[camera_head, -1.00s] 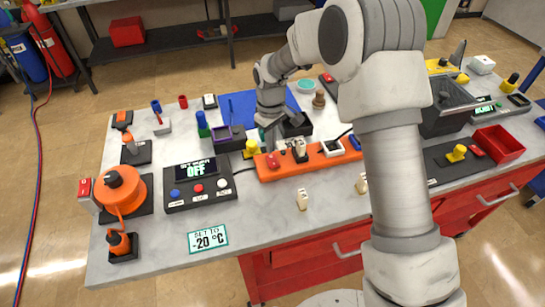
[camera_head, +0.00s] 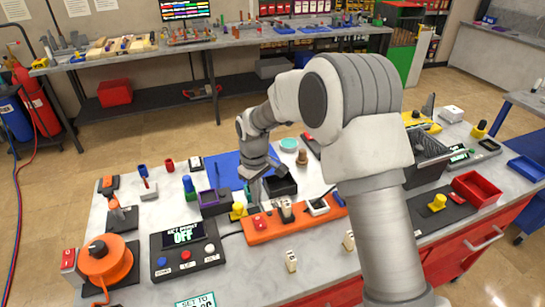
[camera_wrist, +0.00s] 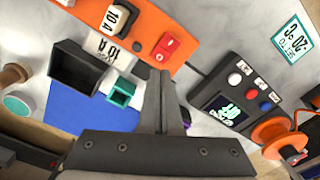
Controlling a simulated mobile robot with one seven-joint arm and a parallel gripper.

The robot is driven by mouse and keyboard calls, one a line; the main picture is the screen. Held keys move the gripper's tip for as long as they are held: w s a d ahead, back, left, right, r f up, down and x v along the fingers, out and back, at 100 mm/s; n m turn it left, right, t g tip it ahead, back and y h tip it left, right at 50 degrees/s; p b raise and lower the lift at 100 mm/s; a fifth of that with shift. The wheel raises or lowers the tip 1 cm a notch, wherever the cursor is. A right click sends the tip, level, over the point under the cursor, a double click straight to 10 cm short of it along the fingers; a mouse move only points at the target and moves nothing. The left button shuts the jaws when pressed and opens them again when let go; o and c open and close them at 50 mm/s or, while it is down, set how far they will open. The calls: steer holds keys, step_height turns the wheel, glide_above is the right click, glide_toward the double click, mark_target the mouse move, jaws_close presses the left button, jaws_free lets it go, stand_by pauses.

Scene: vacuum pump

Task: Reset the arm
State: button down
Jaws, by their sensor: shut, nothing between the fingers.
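My gripper (camera_head: 254,188) hangs over the middle of the workbench, behind the orange power strip (camera_head: 325,213), with the arm bent above the bench. In the wrist view my gripper (camera_wrist: 161,78) has its fingers together with nothing between them. The power strip (camera_wrist: 193,18) shows past the fingertips, with its red switch (camera_wrist: 166,47). A dark controller box (camera_head: 187,262) with a lit display stands to the left of the gripper. It also shows at the right of the wrist view (camera_wrist: 238,88). My arm hides part of the bench's right half.
A black open box (camera_head: 281,187) and a blue mat (camera_head: 226,165) lie close to the gripper. An orange round pump-like part (camera_head: 107,262) stands at the left. A red bin (camera_head: 477,190) is at the right. A second workbench (camera_head: 225,47) stands behind.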

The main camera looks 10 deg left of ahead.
steer(key=shift+r, duration=0.1)
steer(key=s+d+r+m+t, duration=0.15)
steer(key=s+d+r, duration=0.25)
steer(key=d+r, duration=0.4)
steer(key=s+d+r+m+t, duration=0.1)
steer(key=s+d+r+m, duration=0.3)
steer(key=r, duration=0.6)
steer(key=s+d+r+m+t, duration=0.1)
steer(key=s+d+r+m, duration=0.1)
steer(key=s+d, duration=0.4)
steer(key=s+d+r+m+t, duration=0.2)
steer(key=s+d, duration=0.4)
steer(key=s, duration=0.5)
steer(key=shift+s+d+r+m, duration=0.2)
steer(key=shift+s+r+m, duration=0.2)
steer(key=shift+r+m, duration=0.35)
